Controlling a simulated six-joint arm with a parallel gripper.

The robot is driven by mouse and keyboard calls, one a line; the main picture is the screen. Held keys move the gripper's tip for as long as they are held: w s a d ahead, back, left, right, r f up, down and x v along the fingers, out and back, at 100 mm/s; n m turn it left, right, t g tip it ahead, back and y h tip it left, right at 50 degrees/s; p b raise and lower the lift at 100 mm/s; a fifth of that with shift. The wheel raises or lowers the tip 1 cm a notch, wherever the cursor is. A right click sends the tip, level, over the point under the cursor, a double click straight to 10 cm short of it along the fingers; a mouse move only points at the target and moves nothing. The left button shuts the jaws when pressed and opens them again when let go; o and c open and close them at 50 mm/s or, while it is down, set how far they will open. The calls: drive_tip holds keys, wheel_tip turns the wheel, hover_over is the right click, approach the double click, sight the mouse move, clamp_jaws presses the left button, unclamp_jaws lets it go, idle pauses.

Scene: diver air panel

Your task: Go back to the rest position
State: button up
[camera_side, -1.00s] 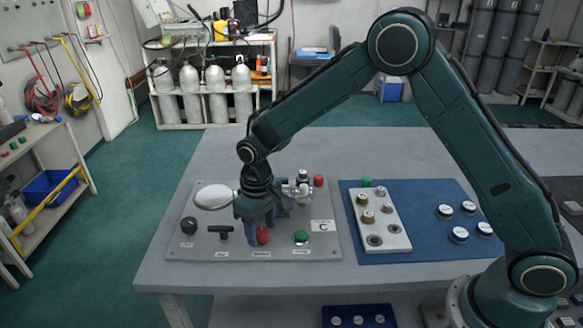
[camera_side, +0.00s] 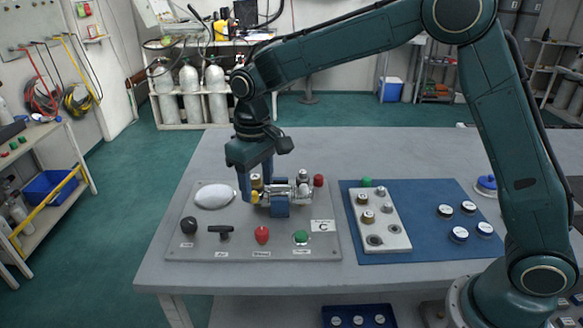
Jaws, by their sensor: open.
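The grey air panel (camera_side: 200,245) lies on the table, marked with a "C" label at its right. My gripper (camera_side: 256,184) is open above the back middle of the panel, pointing down. Its fingers overlap a brass-and-silver valve assembly (camera_side: 290,192) in the picture, and I cannot tell whether they touch it. A red knob (camera_side: 262,235), a black T-handle (camera_side: 225,233), a black knob (camera_side: 189,225) and a green button (camera_side: 301,237) stand along the panel's front. A white dome (camera_side: 214,196) sits at its back left.
Right of the panel is a blue mat (camera_side: 430,245) with a light block (camera_side: 379,222) of fittings and several round caps. A red knob (camera_side: 318,181) stands at the panel's back right. The table (camera_side: 330,145) is clear at the back. Gas cylinders (camera_side: 190,85) stand on a shelf behind.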

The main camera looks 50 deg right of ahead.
drive_tip(key=shift+r, duration=0.55)
drive_tip(key=s+d+r+t, duration=0.3)
drive_tip(key=s+d+r, duration=0.5)
drive_tip(key=s+r, duration=0.35)
drive_tip(key=s+d+f+m+t, duration=0.1)
drive_tip(key=s+d, duration=0.1)
drive_tip(key=s, duration=0.6)
drive_tip(key=s+d+f+m+t, duration=0.1)
drive_tip(key=s+d, duration=0.2)
drive_tip(key=s, duration=0.6)
drive_tip(key=shift+s+d+t, duration=0.25)
drive_tip(key=shift+t, duration=0.05)
